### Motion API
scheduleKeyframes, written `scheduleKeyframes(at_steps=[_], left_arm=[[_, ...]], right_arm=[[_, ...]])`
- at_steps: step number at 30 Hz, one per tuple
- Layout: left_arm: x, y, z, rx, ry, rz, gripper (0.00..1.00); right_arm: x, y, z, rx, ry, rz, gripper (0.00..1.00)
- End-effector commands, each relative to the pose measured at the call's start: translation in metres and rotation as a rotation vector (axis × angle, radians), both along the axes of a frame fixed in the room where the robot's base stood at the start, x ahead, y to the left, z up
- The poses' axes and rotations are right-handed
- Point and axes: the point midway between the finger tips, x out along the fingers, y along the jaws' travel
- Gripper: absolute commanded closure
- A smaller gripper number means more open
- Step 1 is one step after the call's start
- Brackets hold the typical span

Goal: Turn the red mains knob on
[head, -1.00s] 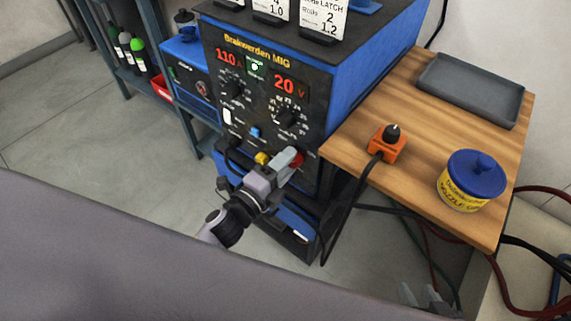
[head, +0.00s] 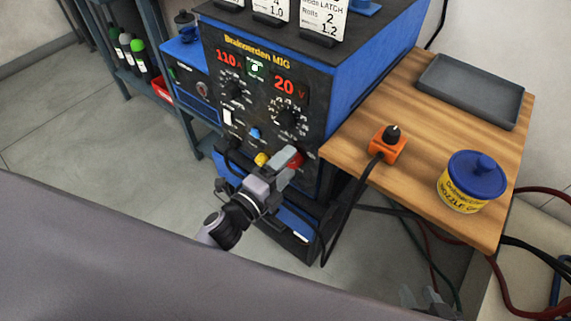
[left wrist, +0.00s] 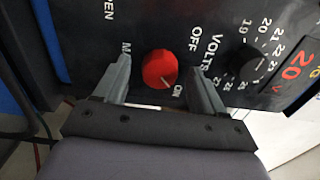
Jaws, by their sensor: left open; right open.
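The red mains knob (left wrist: 160,69) sits on the black front panel of the blue welder, between the ON and OFF labels. Its white mark points to the lower right, toward ON. My left gripper (head: 287,161) is at the panel. In the left wrist view its open fingers (left wrist: 158,80) stand on either side of the knob, with a gap on both sides. My right gripper (head: 428,298) is open and empty at the bottom edge, partly cut off.
The welder's displays (head: 284,84) are lit, with black dials below. A yellow button (head: 262,159) sits beside the red knob. A wooden table (head: 430,120) at right holds an orange box (head: 387,149), a blue-lidded tub (head: 472,182) and a grey tray (head: 471,90). A black cable hangs between.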

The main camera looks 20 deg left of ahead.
Motion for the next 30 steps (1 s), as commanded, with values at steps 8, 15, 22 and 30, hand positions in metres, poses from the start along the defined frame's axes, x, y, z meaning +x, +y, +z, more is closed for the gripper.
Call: scheduleKeyframes(at_steps=[8,15,22,30], left_arm=[[-0.035,0.013,-0.001,0.000,0.003,0.000,0.30],[-0.059,0.021,-0.001,0.002,0.002,0.000,0.30],[-0.064,0.023,0.000,0.001,0.001,-0.001,0.30],[-0.064,0.023,0.000,0.001,0.001,0.000,0.30]], right_arm=[[0.000,0.000,0.001,0.000,0.000,0.000,0.57],[0.000,0.000,0.002,0.000,0.000,0.000,0.57],[0.000,0.000,0.002,0.001,0.000,-0.001,0.57],[0.000,0.001,0.002,0.003,0.000,-0.002,0.57]])
